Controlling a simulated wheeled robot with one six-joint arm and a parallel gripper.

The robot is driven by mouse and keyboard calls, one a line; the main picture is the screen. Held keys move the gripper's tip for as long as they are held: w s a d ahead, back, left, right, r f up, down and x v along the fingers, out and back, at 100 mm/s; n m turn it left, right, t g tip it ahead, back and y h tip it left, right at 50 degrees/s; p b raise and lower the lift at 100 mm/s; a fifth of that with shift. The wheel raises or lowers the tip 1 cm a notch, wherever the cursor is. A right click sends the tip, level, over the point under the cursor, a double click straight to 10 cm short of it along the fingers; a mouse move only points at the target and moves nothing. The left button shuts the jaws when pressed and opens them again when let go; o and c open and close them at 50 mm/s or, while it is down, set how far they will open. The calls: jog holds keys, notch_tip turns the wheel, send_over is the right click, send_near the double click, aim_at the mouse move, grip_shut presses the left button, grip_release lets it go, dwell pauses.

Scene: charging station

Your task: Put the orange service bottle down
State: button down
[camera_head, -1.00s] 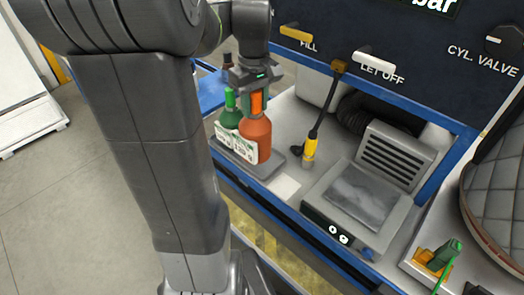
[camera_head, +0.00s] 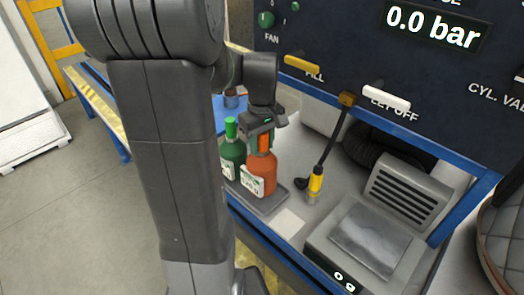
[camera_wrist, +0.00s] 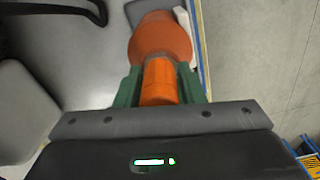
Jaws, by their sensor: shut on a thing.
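The orange service bottle (camera_head: 260,174) is upright at the grey tray (camera_head: 272,203) on the bench's left end, with a white label on its front. I cannot tell whether its base touches the tray. My gripper (camera_head: 264,142) is above it, shut on its orange neck. In the wrist view the green fingers of my gripper (camera_wrist: 160,85) sit on both sides of the neck, and the orange bottle body (camera_wrist: 160,38) shows beyond. A green bottle (camera_head: 232,150) stands just left of the orange one.
A scale (camera_head: 365,238) reading 0 g stands to the right. A yellow-and-black hose fitting (camera_head: 315,183) stands between tray and scale. A white card (camera_head: 289,222) lies in front. The panel (camera_head: 360,45) with FILL and LET OFF levers rises behind.

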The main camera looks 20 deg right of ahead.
jog(key=shift+f, duration=1.3)
jog(key=shift+f, duration=0.2)
jog(key=c, duration=0.9)
grip_release()
jog(key=shift+c, duration=0.2)
jog(key=shift+r, duration=0.1)
notch_tip(320, 180, up, 12)
jog(key=shift+r, duration=0.1)
